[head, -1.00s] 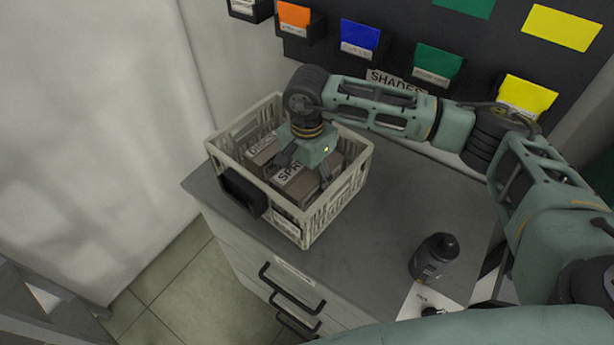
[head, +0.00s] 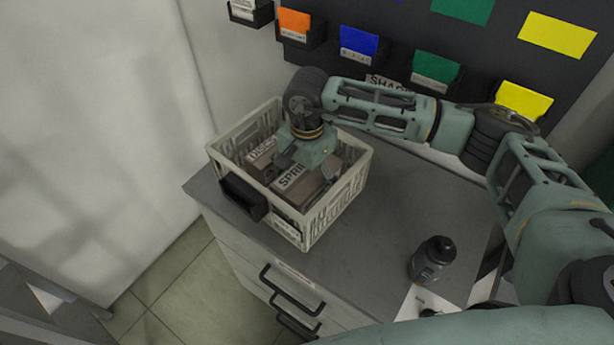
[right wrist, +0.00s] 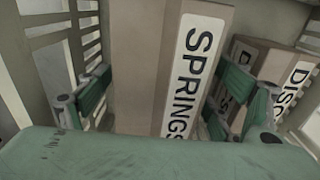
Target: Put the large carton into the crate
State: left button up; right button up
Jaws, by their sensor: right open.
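The crate (head: 338,207) is a cream plastic box with slatted walls on the grey cabinet top. The large carton (head: 313,187), brown with a white SPRINGS label, sits inside it; the carton (right wrist: 152,60) also shows in the right wrist view. My right gripper (head: 305,168) reaches down into the crate and is open. In the right wrist view its green and dark fingers (right wrist: 163,98) stand on either side of the SPRINGS carton, the right one between it and a smaller DISCS carton. My left gripper is not in view.
The DISCS carton (head: 258,163) stands beside the large one in the crate. A black bin (head: 243,196) hangs on the crate's near side. A dark bottle (head: 433,260) stands at the front right. Coloured bins (head: 359,42) line the back wall.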

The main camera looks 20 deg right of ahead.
notch_tip(320, 180, up, 11)
jog(key=b, duration=0.3)
jog(key=shift+f, duration=0.15)
jog(key=shift+r, duration=0.65)
jog(key=shift+f, duration=0.1)
